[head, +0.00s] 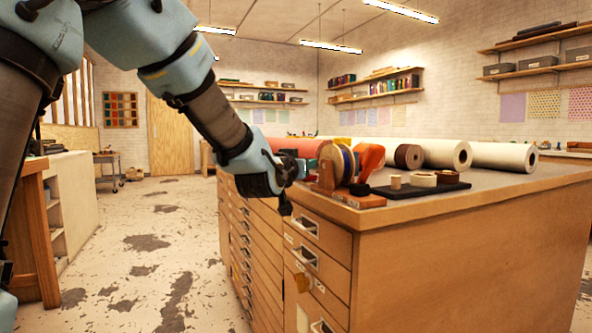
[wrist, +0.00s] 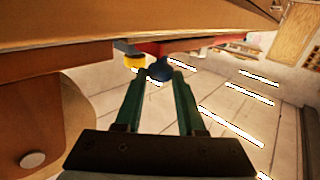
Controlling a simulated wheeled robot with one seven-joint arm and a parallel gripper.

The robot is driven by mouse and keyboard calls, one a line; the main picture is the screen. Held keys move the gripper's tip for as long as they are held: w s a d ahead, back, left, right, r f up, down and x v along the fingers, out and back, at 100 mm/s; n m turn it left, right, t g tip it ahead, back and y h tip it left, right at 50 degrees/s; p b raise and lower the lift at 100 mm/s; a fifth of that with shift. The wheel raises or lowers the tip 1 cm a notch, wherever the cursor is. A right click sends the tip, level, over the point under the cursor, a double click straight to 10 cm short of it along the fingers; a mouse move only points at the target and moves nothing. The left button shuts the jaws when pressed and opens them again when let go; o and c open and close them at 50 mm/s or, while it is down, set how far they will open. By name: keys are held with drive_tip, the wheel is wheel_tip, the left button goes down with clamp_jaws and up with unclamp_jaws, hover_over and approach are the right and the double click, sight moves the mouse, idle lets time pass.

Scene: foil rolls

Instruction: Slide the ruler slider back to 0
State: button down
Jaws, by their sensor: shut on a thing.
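My gripper (wrist: 161,72) shows two green fingers in the wrist view, with their tips closed on a small dark blue knob (wrist: 160,68), apparently the ruler slider's. A yellow piece (wrist: 135,62) and a red strip or surface (wrist: 165,46) show just beyond the fingertips. I cannot make out the ruler's scale or its 0 mark. In the head view my gripper is at the near left corner of the cabinet top, beside the tape dispenser, and the knob cannot be made out there.
The wooden drawer cabinet (head: 450,255) has a grey top. Near its left corner stand an orange tape dispenser (head: 369,160) and a dark tray (head: 420,190) with small rolls. Large white rolls (head: 447,154) lie behind. The floor (head: 140,255) left of the cabinet is open.

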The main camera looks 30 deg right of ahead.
drive_tip(key=shift+s+f, duration=0.1)
drive_tip(key=shift+s, duration=0.25)
drive_tip(key=c, duration=0.5)
unclamp_jaws()
drive_tip(key=shift+a, duration=0.1)
drive_tip(key=v, duration=1)
drive_tip(key=shift+s+a, duration=0.3)
